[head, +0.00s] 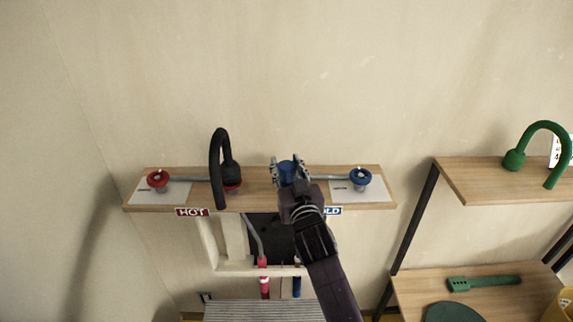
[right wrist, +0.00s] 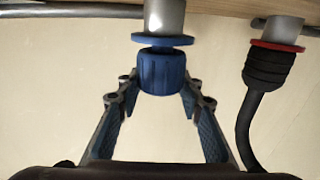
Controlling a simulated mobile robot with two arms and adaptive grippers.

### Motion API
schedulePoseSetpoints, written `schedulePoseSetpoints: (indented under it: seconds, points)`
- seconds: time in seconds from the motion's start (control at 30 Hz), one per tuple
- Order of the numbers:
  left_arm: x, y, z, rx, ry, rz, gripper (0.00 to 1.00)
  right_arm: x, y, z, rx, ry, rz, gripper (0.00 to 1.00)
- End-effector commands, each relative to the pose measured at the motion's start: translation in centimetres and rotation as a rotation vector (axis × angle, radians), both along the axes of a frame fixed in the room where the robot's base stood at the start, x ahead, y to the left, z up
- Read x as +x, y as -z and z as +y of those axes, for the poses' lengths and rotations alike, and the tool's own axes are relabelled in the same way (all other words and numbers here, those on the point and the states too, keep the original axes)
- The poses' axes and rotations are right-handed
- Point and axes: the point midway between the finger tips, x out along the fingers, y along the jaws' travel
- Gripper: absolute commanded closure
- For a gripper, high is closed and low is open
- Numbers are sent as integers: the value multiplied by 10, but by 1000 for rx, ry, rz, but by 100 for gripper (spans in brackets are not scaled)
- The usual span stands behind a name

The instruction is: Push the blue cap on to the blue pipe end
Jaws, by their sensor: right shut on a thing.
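The blue cap (right wrist: 161,73) is between the two fingers of my right gripper (right wrist: 161,82), which is shut on it. It also shows in the head view as a blue top (head: 286,168) between the fingers of my right gripper (head: 288,173), above the shelf. In the right wrist view the cap is in line with the blue pipe end, a grey pipe (right wrist: 166,16) with a blue ring (right wrist: 163,40). A thin dark strip shows between cap and ring; I cannot tell if they touch. My left gripper is not in view.
A black curved spout (head: 216,165) stands on the wooden shelf (head: 258,197) left of my gripper. A red handle (head: 157,179) and a blue handle (head: 361,178) are at the shelf's ends. A green spout (head: 547,130) is on another shelf at the right.

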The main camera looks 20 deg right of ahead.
Motion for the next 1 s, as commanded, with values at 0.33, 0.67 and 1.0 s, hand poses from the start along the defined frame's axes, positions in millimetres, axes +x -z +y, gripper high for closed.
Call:
schedulePoseSetpoints:
  seconds: [0.33, 0.67, 1.0]
  points:
    - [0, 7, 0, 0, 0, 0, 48, 0, 9, 0, 0, 0, 0, 86]
    - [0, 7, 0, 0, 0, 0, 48, 0, 11, 0, 0, 0, 3, 64]
    - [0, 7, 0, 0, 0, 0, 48, 0, 10, 0, 0, 0, 1, 46]
